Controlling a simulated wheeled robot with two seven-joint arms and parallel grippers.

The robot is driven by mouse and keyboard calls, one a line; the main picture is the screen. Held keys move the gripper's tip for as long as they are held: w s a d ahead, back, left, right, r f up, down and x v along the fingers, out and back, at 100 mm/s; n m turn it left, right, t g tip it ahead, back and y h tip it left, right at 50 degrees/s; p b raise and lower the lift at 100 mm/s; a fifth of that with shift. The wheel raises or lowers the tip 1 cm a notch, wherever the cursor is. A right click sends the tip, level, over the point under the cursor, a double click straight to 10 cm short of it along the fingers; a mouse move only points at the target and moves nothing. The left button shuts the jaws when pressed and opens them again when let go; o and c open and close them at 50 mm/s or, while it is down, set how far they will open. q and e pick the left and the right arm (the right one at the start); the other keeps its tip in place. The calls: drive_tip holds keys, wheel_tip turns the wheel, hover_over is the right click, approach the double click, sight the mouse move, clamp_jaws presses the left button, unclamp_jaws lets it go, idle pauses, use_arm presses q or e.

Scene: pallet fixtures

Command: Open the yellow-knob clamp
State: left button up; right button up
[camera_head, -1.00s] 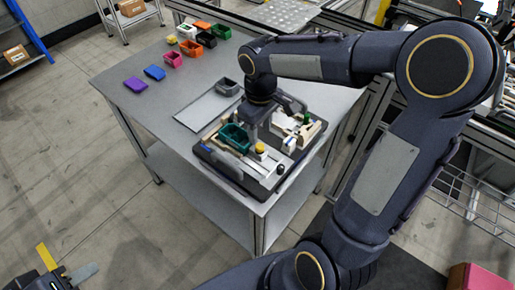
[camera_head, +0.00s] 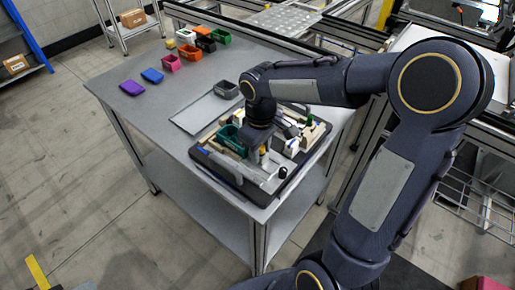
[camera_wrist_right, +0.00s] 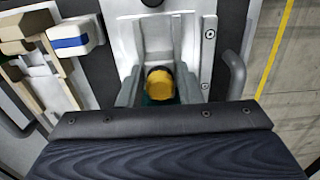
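The yellow knob (camera_wrist_right: 160,84) of the clamp shows in the right wrist view, between the two grey fingers of my right gripper (camera_wrist_right: 159,90). The fingers stand either side of it, with small gaps showing, so the gripper looks open around it. In the head view, my right gripper (camera_head: 262,157) is down over the pallet fixture (camera_head: 226,172), and a bit of yellow shows beside the fingers. The clamp's body is largely hidden by the gripper.
A teal bin (camera_head: 229,137) sits on the fixture, left of my right gripper. A black ball knob (camera_head: 283,172) is to the right. A grey bin (camera_head: 247,89) and several coloured bins stand farther back on the table (camera_head: 158,105).

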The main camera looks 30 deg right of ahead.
drive_tip(key=c, duration=0.5)
drive_tip(key=shift+s, duration=0.15)
drive_tip(key=shift+s+d, duration=0.25)
drive_tip(key=shift+s, duration=0.3)
drive_tip(key=shift+s+d, duration=0.25)
drive_tip(key=shift+s, duration=0.3)
drive_tip(key=o, duration=0.8)
wheel_tip(320, 180, up, 8)
drive_tip(key=p, duration=0.6)
drive_tip(key=shift+p, duration=0.4)
